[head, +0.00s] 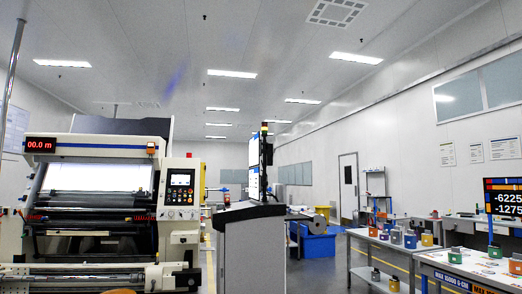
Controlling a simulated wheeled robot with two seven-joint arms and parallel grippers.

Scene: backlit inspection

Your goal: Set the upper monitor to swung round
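A grey and white console (250,240) stands in the middle of the head view. A dark post rises from its top with two screens seen at a steep angle. The upper monitor (254,152) shows as a narrow bright strip facing left, with its dark edge to the right. The lower screen (254,187) sits just beneath it, also as a narrow strip. Their exact swing angles are hard to tell. Neither of my grippers is in view.
A large inspection machine (100,200) with a backlit panel fills the left, with a control panel (180,188) on its side. Workbenches (375,239) with small coloured boxes and a numeric display (505,200) stand at right. Blue bins (318,244) lie behind the console. Grey floor shows between console and benches.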

